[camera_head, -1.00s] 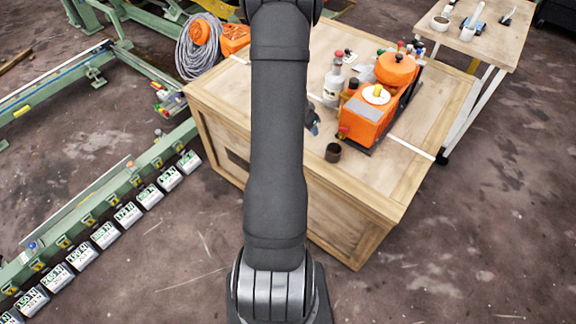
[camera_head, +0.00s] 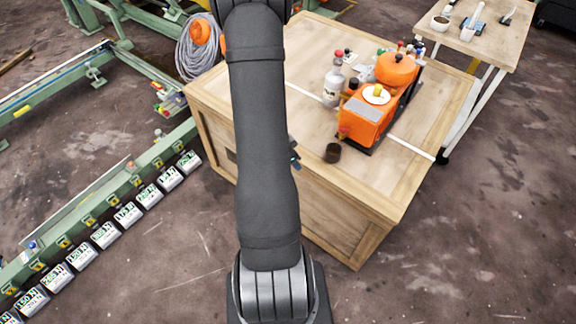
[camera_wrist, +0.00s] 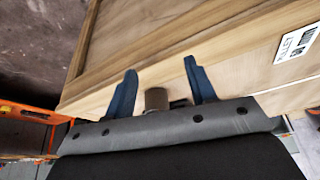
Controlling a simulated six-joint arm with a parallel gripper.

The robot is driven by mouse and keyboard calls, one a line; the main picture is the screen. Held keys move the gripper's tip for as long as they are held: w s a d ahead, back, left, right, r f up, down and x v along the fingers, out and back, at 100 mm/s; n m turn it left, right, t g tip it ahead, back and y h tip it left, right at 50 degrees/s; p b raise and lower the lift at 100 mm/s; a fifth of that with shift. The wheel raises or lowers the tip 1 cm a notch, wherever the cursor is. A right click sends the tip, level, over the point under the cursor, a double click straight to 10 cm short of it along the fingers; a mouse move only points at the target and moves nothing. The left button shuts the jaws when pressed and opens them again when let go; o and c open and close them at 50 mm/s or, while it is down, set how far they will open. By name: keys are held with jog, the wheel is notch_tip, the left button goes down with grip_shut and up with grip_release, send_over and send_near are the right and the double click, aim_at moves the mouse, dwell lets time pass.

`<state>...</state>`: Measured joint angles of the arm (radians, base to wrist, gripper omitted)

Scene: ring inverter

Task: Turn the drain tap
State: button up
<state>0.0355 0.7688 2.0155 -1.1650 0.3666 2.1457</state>
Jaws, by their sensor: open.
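An orange machine (camera_head: 368,114) stands on the wooden crate, with a white disc and a yellow piece on top. A small red part (camera_head: 343,131) shows at its left front corner; I cannot tell if this is the drain tap. In the wrist view, the two blue fingers of my gripper (camera_wrist: 163,92) are apart. A short brown cylinder (camera_wrist: 156,98) shows between them; I cannot tell what it is or whether they touch it. In the head view, my arm hides most of the gripper; a blue bit (camera_head: 295,158) shows left of the machine, near the crate's front edge.
The wooden crate (camera_head: 350,215) also fills the wrist view, with a white label. A dark cup (camera_head: 333,152) stands before the machine. A grey-white bottle (camera_head: 333,86) stands to its left. A side table (camera_head: 484,40) is at the back right.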

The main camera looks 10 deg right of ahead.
aim_at(344, 130)
jog(key=shift+s+a+f+m, duration=0.15)
jog(key=shift+s+a+m, duration=0.1)
jog(key=shift+s, duration=0.4)
jog(key=shift+s+a+f+m, duration=0.15)
jog(key=shift+s+a, duration=0.1)
jog(key=shift+s, duration=0.4)
